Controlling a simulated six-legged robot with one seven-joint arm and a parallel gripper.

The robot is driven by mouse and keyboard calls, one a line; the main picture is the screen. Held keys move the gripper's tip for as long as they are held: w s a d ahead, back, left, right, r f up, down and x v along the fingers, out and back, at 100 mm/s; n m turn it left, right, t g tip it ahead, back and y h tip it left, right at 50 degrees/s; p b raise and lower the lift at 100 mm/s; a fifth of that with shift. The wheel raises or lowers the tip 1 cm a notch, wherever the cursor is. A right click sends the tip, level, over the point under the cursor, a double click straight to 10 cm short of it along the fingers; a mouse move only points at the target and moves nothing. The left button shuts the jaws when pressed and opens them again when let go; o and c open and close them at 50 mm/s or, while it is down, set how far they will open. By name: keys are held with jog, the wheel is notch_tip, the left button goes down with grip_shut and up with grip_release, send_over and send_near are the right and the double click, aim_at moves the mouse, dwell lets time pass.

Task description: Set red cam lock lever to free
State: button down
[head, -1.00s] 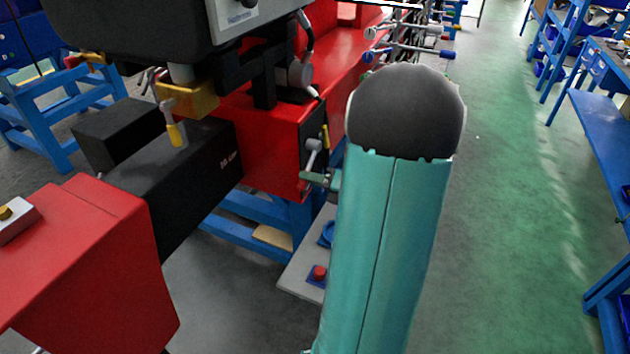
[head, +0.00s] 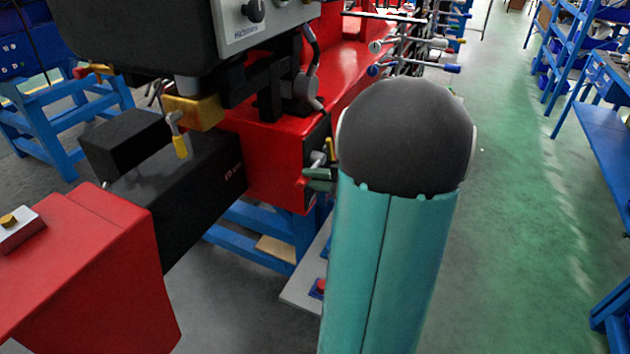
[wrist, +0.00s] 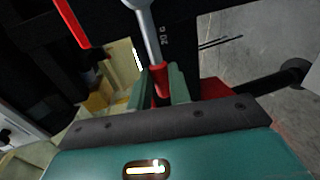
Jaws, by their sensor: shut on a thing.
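The red cam lock lever has a grey shaft and a red grip (wrist: 160,82) in the wrist view. Its shaft runs up to a rounded grey part at the top of that view. My gripper (wrist: 158,88) has its two green fingers closed on either side of the red grip. In the head view, a grey lever shaft (head: 318,158) shows at the end of the red machine body, with a green finger of my gripper (head: 318,180) just below it. My dark and teal arm hides most of the gripper there.
A separate red bar (wrist: 72,22) stands at upper left in the wrist view. A yellow handle (head: 330,150) is beside the grey shaft. A black block (head: 195,180) and red housing (head: 90,260) lie left. The green floor (head: 530,200) to the right is clear.

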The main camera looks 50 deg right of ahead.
jog(key=shift+r, duration=0.1)
jog(key=c, duration=1.3)
grip_release()
jog(key=shift+s, duration=0.15)
jog(key=v, duration=1.3)
jog(key=shift+s, duration=0.2)
jog(key=shift+d, duration=0.15)
